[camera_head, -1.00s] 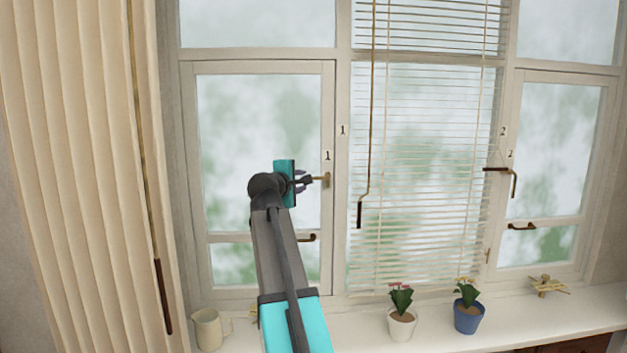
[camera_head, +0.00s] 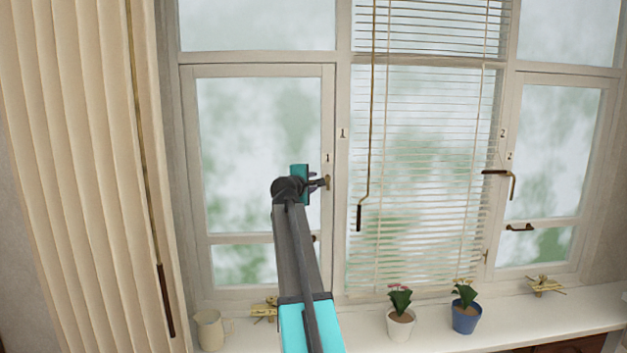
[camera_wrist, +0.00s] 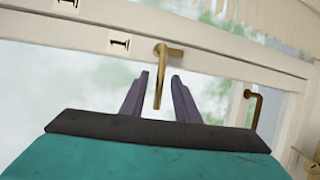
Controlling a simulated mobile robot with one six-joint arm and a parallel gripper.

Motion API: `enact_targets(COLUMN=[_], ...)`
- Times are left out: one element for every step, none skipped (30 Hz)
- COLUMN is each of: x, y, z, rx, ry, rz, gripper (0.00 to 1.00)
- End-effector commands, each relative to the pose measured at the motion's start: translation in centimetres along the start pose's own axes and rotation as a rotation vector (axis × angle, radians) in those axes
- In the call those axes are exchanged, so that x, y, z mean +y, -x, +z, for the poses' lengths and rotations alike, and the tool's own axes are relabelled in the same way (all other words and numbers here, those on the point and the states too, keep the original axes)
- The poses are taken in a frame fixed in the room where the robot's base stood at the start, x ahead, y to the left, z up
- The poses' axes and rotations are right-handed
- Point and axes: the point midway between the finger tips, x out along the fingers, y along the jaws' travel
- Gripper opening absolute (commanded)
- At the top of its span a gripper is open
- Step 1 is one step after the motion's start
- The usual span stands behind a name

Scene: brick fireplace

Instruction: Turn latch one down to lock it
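Latch one, a brass handle (camera_head: 327,183), is mounted on the right stile of the left window, below a label "1" (camera_head: 327,158). Its lever points left, toward my gripper (camera_head: 316,184), roughly level. In the wrist view the latch (camera_wrist: 159,80) runs from its pivot on the white rail to between my two dark fingers (camera_wrist: 160,76). The fingers are open, one on each side of the lever, with a visible gap on both sides. My gripper hides part of the latch in the head view.
Latch two (camera_head: 513,184) is on the right window. A blind (camera_head: 430,150) with a hanging wand (camera_head: 359,217) is just right of latch one. A mug (camera_head: 209,330), a white flowerpot (camera_head: 400,325) and a blue flowerpot (camera_head: 466,318) stand on the sill. A curtain (camera_head: 80,170) hangs at left.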

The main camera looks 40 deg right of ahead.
Motion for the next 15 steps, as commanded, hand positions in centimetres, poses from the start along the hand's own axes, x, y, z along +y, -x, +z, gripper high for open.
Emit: enact_targets(x=[0.2, 0.2, 0.1, 0.1, 0.1, 0.0, 0.0, 0.0, 0.0, 0.0, -0.1, -0.1, -0.1, -0.1, -0.1], y=[-0.6, -0.8, -1.1, -1.3, -1.4, -1.6, -1.6, -1.7, -1.8, -1.8, -1.8, -1.8, -1.8, -1.8, -1.8], z=[0.0, 0.0, 0.0, -0.1, -0.1, -0.1, -0.1, -0.1, 0.0, 0.0, 0.0, 0.0, 0.0, 0.0, 0.0], rx=[0.000, 0.000, 0.000, 0.000, 0.000, 0.000, 0.000, 0.000, 0.000, 0.000, 0.000, 0.000, 0.000, 0.000, 0.000], ry=[0.000, 0.000, 0.000, 0.000, 0.000, 0.001, 0.001, 0.001, 0.001, 0.001, 0.001, 0.001, 0.001, 0.000, 0.000], rz=[0.000, 0.000, 0.000, -0.001, -0.001, -0.001, -0.001, -0.001, -0.001, -0.001, 0.000, 0.000, 0.000, 0.000, 0.000], gripper=[0.29, 0.29, 0.29, 0.29, 0.29, 0.29, 0.29, 0.29, 0.29, 0.29, 0.29, 0.29, 0.29, 0.29, 0.29])
